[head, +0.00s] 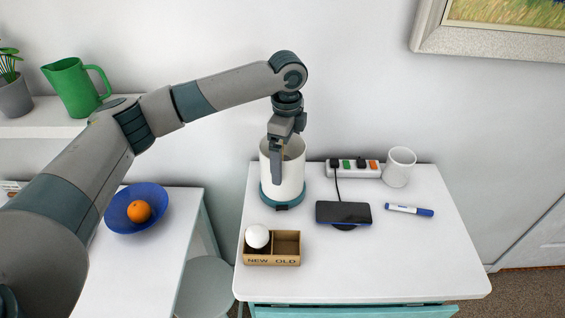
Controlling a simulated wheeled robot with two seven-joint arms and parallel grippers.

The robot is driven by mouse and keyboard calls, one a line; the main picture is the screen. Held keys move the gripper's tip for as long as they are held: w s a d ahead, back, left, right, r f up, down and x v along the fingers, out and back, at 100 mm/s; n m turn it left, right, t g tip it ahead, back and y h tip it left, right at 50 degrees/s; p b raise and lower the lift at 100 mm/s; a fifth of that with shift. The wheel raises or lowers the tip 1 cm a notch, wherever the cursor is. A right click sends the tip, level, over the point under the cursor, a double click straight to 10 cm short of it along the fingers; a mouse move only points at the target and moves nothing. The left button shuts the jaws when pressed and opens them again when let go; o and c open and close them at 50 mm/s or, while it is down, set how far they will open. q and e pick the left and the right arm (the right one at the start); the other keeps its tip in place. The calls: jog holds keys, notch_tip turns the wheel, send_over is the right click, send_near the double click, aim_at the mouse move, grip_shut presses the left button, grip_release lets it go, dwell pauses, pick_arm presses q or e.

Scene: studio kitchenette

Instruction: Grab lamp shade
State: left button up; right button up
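The lamp shade (294,180) is a white cylinder with an open top. It stands upright on a round teal base (301,197) at the back left of the white table. My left gripper (277,178) points down at the shade's top rim. One grey finger shows in front of the shade's near wall. The other finger is not clearly visible, so I cannot tell whether the fingers are closed on the wall. My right gripper is not in view.
A power strip (366,170), white cup (398,168), phone (343,212) and blue marker (408,210) lie right of the lamp. A wooden box (272,261) marked NEW and OLD, holding a white bulb (257,236), stands in front. The table's right front is clear.

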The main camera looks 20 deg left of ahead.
pick_arm(q)
jog(key=shift+f, duration=0.15)
jog(key=shift+w+a+f+p, duration=0.1)
jog(key=shift+a+f+p, duration=0.2)
jog(key=shift+f+p, duration=0.3)
jog(key=f, duration=0.1)
jog(key=f+p, duration=0.1)
jog(key=f, duration=0.1)
jog(key=shift+w+a, duration=0.1)
jog(key=shift+a, duration=0.2)
jog(key=shift+f+p, duration=0.3)
jog(key=shift+f, duration=0.2)
jog(key=c, duration=0.9)
